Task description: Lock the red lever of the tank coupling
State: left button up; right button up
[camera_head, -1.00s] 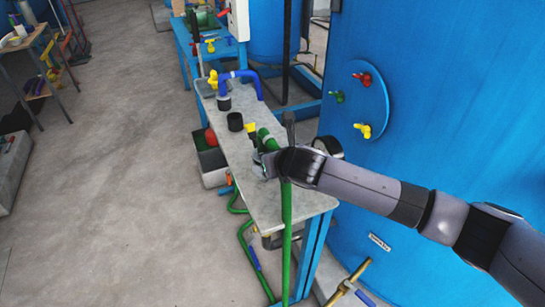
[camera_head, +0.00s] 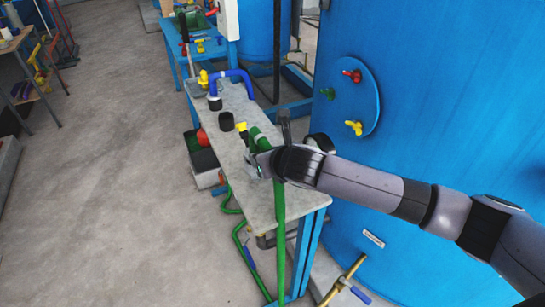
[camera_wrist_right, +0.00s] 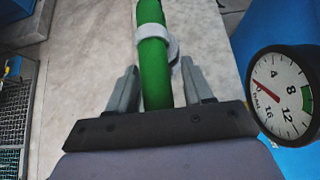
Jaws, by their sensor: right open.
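A green hose (camera_head: 279,240) rises past the end of the bench, and its upper part lies over the bench top. My right gripper (camera_head: 254,164) is at this upper part, above the bench. In the right wrist view the two fingers (camera_wrist_right: 160,74) stand open on either side of the green hose (camera_wrist_right: 155,70), with a gap on each side. A pale ring clamp sits around the hose at the fingertips. A red lever (camera_head: 352,76) sits on the round blue plate of the large tank; I cannot tell whether it belongs to the coupling. My left gripper is out of view.
A pressure gauge (camera_wrist_right: 283,95) is close right of the gripper. The large blue tank (camera_head: 440,90) stands right of the narrow bench (camera_head: 262,205). Black cups and a blue pipe (camera_head: 234,75) are farther back on the bench. Open floor (camera_head: 110,190) lies left.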

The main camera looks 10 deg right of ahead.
jog(key=shift+v, duration=2.55)
